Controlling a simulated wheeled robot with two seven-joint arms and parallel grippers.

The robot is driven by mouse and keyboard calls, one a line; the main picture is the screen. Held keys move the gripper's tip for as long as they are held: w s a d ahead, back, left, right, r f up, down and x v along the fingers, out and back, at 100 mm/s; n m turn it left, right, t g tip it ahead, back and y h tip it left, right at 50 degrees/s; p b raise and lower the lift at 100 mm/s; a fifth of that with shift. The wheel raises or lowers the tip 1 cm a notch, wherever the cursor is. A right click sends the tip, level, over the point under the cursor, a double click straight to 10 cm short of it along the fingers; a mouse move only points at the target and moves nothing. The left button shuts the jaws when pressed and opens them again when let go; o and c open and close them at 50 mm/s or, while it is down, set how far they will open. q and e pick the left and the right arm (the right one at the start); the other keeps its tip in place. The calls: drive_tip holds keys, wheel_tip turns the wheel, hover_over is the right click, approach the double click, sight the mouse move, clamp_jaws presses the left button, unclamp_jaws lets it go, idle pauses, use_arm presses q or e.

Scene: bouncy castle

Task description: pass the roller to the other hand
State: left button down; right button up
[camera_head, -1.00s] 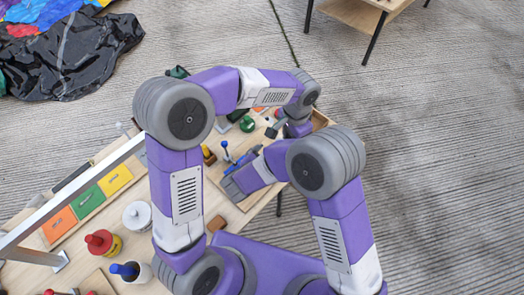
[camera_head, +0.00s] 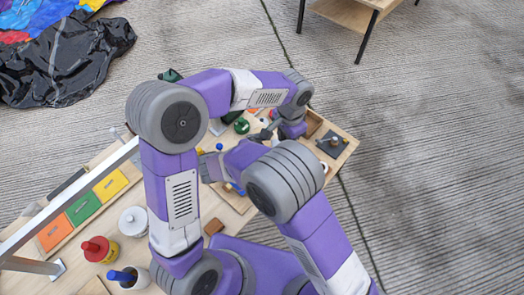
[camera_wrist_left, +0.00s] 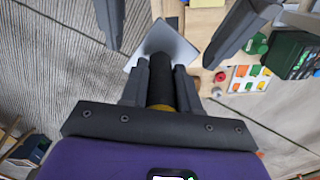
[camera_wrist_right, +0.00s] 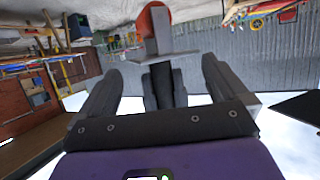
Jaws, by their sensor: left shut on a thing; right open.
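My left gripper (camera_head: 265,134) reaches over the table from the far side. In the left wrist view its fingers are shut on the roller's dark handle (camera_wrist_left: 161,80), which has a yellow band near the palm. My right gripper (camera_head: 211,166) is open over the table, left of and nearer than the left one. In the right wrist view its fingers stand wide apart. Between and beyond them show a dark shaft, a grey bracket and an orange-red round piece (camera_wrist_right: 153,20), which look like the roller; I cannot tell if the fingers touch it. Arms hide much of it in the head view.
The table holds a white lidded pot (camera_head: 134,220), a red-topped pot (camera_head: 98,249), a blue-handled thing (camera_head: 122,275) and coloured panels (camera_head: 83,208). A green item (camera_head: 242,126) lies near my left gripper. A metal rail (camera_head: 70,200) crosses the left side.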

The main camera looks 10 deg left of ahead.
drive_tip(key=x, duration=0.5)
drive_tip(key=shift+w+d+f, duration=0.2)
drive_tip(key=shift+w+d, duration=0.05)
drive_tip(key=shift+d, duration=0.05)
use_arm(q)
drive_tip(key=shift+r, duration=0.1)
use_arm(e)
drive_tip(key=shift+c, duration=0.2)
drive_tip(key=c, duration=0.8)
use_arm(q)
drive_tip(key=c, duration=1.1)
unclamp_jaws()
use_arm(e)
drive_tip(key=c, duration=0.5)
use_arm(q)
drive_tip(key=o, duration=0.3)
drive_tip(key=shift+o, duration=0.2)
wheel_tip(320, 180, up, 12)
